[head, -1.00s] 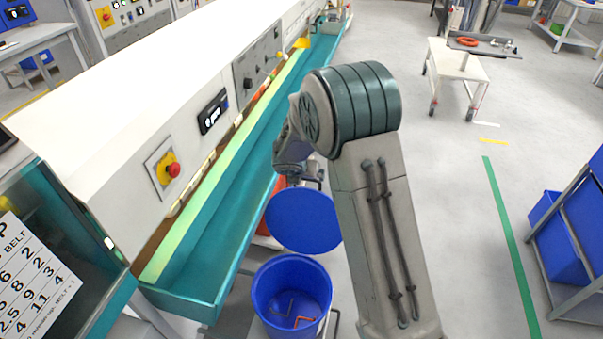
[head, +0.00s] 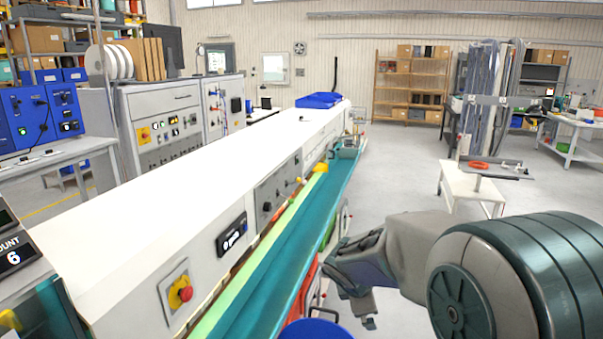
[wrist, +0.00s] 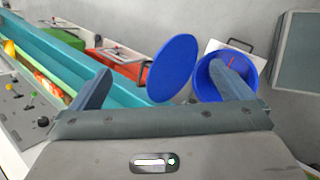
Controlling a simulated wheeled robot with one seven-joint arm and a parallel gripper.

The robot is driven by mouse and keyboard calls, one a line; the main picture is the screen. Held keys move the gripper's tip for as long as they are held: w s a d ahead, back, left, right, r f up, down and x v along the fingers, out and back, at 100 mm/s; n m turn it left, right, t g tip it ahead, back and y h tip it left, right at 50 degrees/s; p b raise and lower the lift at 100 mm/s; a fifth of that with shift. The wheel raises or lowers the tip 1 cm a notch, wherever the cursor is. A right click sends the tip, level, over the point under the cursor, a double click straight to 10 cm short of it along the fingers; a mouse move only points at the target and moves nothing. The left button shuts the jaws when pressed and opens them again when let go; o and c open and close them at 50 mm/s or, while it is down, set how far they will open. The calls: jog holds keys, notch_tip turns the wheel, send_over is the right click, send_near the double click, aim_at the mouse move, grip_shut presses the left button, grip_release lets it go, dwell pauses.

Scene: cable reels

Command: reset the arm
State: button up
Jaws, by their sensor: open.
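My gripper (head: 345,295) is at the end of my arm, beside the teal trough (head: 300,240) in the head view. In the wrist view my gripper (wrist: 160,68) has its two fingers wide apart, with nothing held between them. A round blue lid (wrist: 174,70) shows beyond the gap between the fingers. A blue bucket (wrist: 203,88) shows behind the right finger, which hides part of it. In the head view only the top of a round blue piece (head: 315,331) shows at the bottom edge.
The long white machine (head: 170,200) with a red stop button (head: 186,294) runs along the trough on the left. Red bins (wrist: 128,68) stand by the trough. A white cart (head: 470,187) stands at the back right. Grey floor (head: 400,165) is open between trough and cart.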

jog(key=s+r+m+g+y, duration=0.1)
jog(key=s+r+m, duration=0.1)
jog(key=s+m, duration=0.7)
jog(key=s+r+m+y, duration=0.2)
jog(key=s+m, duration=0.7)
jog(key=s, duration=0.5)
jog(key=shift+s+d+r+g+y, duration=0.3)
jog(key=shift+s+d+r+g, duration=0.1)
jog(key=shift+r, duration=0.25)
